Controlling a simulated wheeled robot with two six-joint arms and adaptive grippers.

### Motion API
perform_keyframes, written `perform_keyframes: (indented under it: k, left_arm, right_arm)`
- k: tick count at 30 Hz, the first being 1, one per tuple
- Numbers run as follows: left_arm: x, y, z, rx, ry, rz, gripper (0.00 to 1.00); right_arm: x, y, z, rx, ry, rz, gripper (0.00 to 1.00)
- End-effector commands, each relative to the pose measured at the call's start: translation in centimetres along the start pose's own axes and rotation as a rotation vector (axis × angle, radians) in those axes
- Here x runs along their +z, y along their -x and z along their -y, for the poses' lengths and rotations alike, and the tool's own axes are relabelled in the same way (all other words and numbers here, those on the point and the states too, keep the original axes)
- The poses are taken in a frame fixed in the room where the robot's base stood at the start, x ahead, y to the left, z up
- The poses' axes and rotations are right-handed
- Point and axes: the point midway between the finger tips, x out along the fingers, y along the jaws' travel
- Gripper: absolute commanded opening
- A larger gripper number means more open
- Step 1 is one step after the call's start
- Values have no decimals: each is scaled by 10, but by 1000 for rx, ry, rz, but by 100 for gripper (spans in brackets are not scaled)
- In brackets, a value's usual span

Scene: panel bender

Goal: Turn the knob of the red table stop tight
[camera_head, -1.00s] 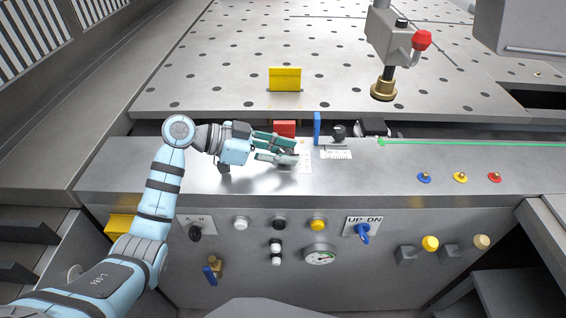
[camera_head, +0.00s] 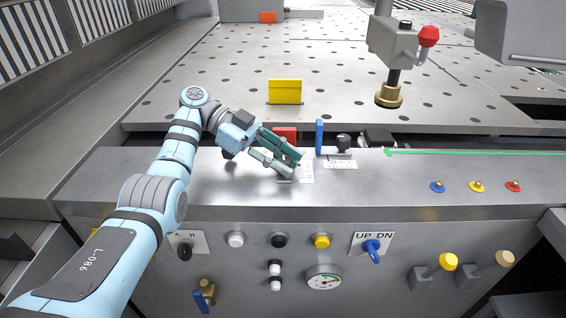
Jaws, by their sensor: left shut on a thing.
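The red table stop (camera_head: 285,134) is a small red block at the back edge of the front ledge, partly covered by my left gripper. My left gripper (camera_head: 296,165) reaches in from the left, just in front of the red stop, with its teal fingers slanting down to the right. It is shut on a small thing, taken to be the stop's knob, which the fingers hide. How tight the knob is cannot be seen. My right gripper is not in view.
A blue upright plate (camera_head: 319,136) and a black knob (camera_head: 343,143) stand close to the right of my fingers. A yellow block (camera_head: 285,91) stands on the perforated table (camera_head: 220,85) behind. The ledge (camera_head: 400,180) is clear towards the coloured buttons.

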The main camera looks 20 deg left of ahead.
Motion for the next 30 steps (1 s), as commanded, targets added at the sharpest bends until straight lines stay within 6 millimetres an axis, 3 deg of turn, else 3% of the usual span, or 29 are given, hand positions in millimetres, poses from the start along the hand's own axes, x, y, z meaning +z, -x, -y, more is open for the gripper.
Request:
perform_keyframes:
  k: [10,11,12,30]
  left_arm:
    - [3,-1,-1,7,8,3,0]
    - [3,-1,-1,7,8,3,28]
    - [3,-1,-1,7,8,3,35]
    - [0,0,0,-4,3,1,36]
  right_arm:
    - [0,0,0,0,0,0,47]
    - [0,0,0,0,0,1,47]
    - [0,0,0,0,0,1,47]
    - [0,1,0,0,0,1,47]
